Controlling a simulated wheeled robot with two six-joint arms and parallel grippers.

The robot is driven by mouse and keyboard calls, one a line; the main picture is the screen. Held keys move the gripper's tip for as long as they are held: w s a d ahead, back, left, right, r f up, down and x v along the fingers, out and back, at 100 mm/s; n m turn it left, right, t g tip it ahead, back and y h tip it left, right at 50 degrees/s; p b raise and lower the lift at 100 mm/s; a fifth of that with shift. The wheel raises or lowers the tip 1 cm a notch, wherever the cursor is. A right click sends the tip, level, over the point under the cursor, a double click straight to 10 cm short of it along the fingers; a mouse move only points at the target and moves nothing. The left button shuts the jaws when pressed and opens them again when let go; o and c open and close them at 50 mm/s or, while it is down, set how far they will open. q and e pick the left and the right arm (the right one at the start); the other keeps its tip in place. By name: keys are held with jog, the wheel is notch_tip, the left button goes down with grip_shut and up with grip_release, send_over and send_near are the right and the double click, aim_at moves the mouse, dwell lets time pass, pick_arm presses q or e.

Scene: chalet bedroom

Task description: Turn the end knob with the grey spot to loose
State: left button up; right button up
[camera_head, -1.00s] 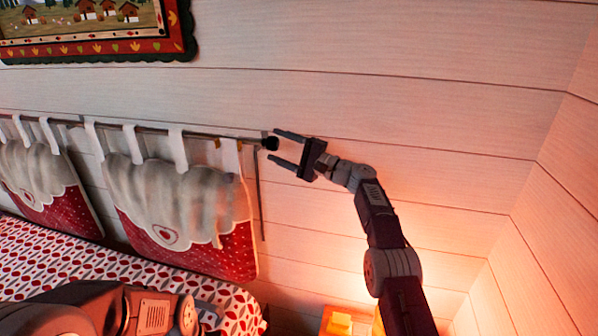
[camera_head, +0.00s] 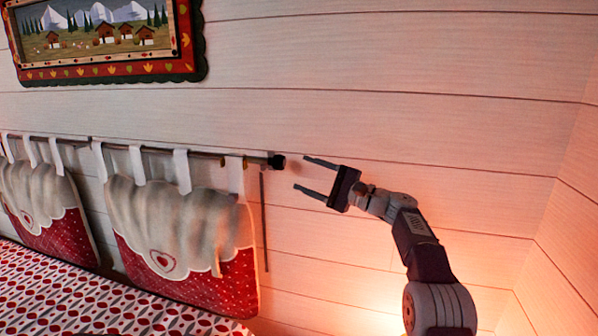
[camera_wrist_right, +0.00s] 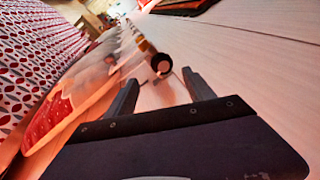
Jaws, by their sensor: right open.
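The dark end knob (camera_head: 277,161) sits on the right end of the rod (camera_head: 215,156) along the wall. In the right wrist view the knob (camera_wrist_right: 162,63) shows its end face, a pale greyish spot inside a dark rim. My right gripper (camera_head: 300,172) is open and empty, just to the right of the knob. Its fingers point at the knob with a small gap between, not touching it. In the right wrist view the knob appears just beyond and between the fingertips (camera_wrist_right: 159,77). My left gripper is not in view.
Red-and-white cushions (camera_head: 180,235) hang from the rod by loops, above a patterned bed (camera_head: 90,300). A thin grey rod (camera_head: 264,225) hangs below the knob. A framed picture (camera_head: 105,72) is above.

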notch_tip(320, 180, down, 3)
jog(key=m+p, duration=0.1)
jog(key=m, duration=0.3)
jog(key=m+h+p, duration=0.3)
jog(key=m+p, duration=0.6)
jog(key=p, duration=0.7)
send_near(284, 163)
jog(key=a, duration=0.1)
jog(key=shift+t, duration=0.3)
jog(key=p+x, duration=0.4)
jog(key=x, duration=0.4)
jog(key=shift+w+a+f, duration=0.15)
jog(key=shift+w+a, duration=0.15)
